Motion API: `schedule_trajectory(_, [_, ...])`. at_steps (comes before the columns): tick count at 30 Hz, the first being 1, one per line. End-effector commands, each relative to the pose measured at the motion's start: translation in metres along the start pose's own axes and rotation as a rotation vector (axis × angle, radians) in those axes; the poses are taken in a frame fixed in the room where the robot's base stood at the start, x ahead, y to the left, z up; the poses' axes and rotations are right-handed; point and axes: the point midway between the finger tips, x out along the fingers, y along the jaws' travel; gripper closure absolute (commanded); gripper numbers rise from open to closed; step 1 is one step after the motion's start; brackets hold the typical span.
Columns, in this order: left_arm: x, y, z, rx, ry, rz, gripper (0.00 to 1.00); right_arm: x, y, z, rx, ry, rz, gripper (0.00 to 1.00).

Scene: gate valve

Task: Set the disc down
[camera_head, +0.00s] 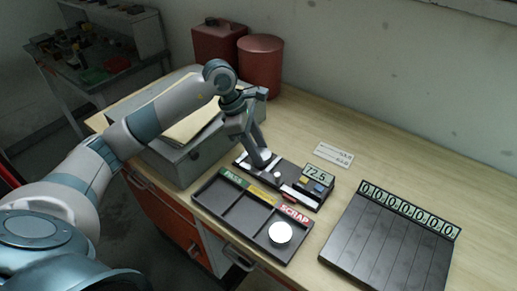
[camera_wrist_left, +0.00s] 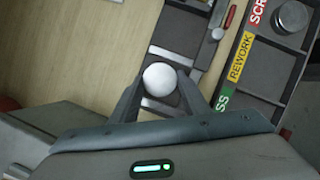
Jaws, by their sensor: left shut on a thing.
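My left gripper (camera_head: 258,158) is over the left end of the black gauge unit (camera_head: 240,162). In the left wrist view, the gripper (camera_wrist_left: 160,88) is shut on a round white disc (camera_wrist_left: 159,77) held between the fingertips. The gauge unit's dark and light bed lies below the disc; I cannot tell whether the disc touches it. A tray (camera_head: 233,207) in front has compartments labelled green, yellow and red. Another disc (camera_head: 280,233) lies in the red SCRAP compartment, and it shows grey in the left wrist view (camera_wrist_left: 291,15). My right gripper is out of view.
The gauge unit's display (camera_head: 317,173) reads about 12.5. A dark slatted panel (camera_head: 385,245) with a row of zero counters stands at the right. A white card (camera_head: 333,154) lies behind. A grey box (camera_head: 175,160) and red canisters (camera_head: 260,62) stand at the back left. The back right bench is clear.

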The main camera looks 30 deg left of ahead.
Motion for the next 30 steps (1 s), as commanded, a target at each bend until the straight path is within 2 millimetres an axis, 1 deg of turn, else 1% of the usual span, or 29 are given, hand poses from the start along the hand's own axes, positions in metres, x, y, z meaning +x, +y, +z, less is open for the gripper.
schedule_trajectory(3, [0.003,0.0,-0.001,0.0,-0.001,0.001,0.92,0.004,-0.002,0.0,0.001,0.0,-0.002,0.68])
schedule_trajectory(4, [0.003,0.0,-0.001,0.0,0.001,0.0,0.53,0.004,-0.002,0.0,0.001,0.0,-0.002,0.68])
schedule_trajectory(5, [0.002,0.0,-0.001,0.0,0.001,0.0,0.5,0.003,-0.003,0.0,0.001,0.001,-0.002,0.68])
schedule_trajectory(14, [0.002,0.0,-0.001,0.0,0.0,0.0,0.5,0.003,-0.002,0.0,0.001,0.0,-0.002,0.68])
schedule_trajectory(19, [-0.002,0.0,0.001,0.0,0.0,0.0,0.5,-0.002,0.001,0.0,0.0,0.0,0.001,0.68])
schedule_trajectory(20, [-0.003,0.0,0.0,0.0,0.0,0.001,0.5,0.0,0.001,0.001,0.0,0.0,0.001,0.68])
schedule_trajectory(23, [-0.012,0.001,-0.001,0.0,0.0,0.002,0.5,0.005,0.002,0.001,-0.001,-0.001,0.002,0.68])
schedule_trajectory(26, [-0.026,0.001,-0.001,0.001,0.0,0.003,0.5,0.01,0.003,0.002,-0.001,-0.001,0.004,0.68])
schedule_trajectory(30, [-0.051,0.002,-0.001,0.0,0.0,0.006,0.5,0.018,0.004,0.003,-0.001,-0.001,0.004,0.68])
